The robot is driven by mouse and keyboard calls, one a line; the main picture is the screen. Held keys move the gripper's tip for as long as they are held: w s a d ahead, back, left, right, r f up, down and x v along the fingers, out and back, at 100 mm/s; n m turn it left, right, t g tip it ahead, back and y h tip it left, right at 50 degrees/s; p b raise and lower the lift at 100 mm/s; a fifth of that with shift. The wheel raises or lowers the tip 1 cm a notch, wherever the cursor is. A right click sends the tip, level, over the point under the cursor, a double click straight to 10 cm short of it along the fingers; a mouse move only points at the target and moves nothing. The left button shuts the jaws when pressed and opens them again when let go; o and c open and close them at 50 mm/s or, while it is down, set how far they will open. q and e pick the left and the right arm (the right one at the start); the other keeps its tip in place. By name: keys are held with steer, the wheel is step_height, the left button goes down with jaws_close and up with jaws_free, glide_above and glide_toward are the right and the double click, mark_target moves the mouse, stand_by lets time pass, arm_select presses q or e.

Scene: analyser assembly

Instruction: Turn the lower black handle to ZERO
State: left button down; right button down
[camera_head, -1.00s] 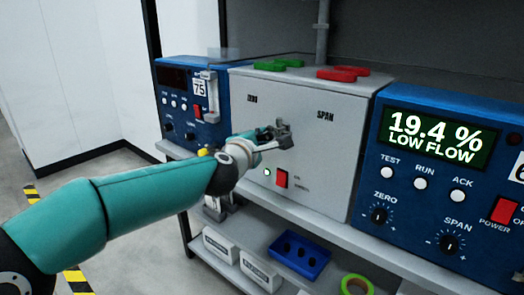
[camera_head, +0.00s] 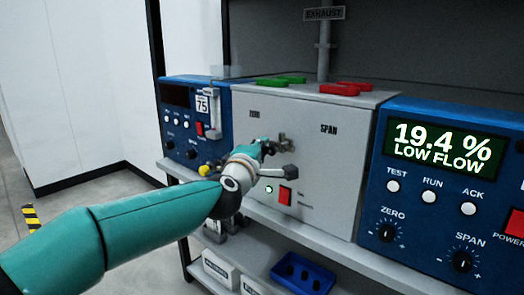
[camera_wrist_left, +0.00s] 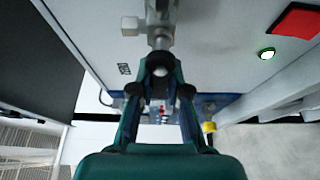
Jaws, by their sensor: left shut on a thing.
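My left gripper (camera_head: 268,147) reaches in from the left to the front of the grey cabinet (camera_head: 310,140), between the ZERO label (camera_head: 254,112) and the SPAN label (camera_head: 329,128). It is shut on the lower black handle, which its fingers mostly hide. Grey metal fittings (camera_head: 286,143) show just right of the fingertips. In the left wrist view the fingers (camera_wrist_left: 160,70) close at the end of a grey metal stem (camera_wrist_left: 160,40), with a pale block (camera_wrist_left: 130,26) to its left. Which label the handle points at cannot be told. My right gripper is not in view.
A red switch (camera_head: 285,196) and a lit green lamp (camera_head: 269,189) sit below the gripper. A blue analyser (camera_head: 430,180) reading 19.4 % LOW FLOW stands at right, another blue unit (camera_head: 180,155) at left. Green and red pieces lie on the cabinet top.

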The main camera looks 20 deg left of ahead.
arm_select(q)
steer(key=shift+d+f, duration=0.25)
steer(key=shift+f, duration=0.1)
steer(key=c, duration=1.2)
jaws_free()
steer(key=shift+r, duration=0.1)
steer(key=shift+o, duration=0.4)
steer(key=shift+a, duration=0.1)
steer(key=shift+r, duration=0.15)
steer(key=shift+s, duration=0.2)
steer(key=s, duration=1.1)
steer(key=shift+s+d, duration=0.25)
steer(key=shift+s, duration=0.05)
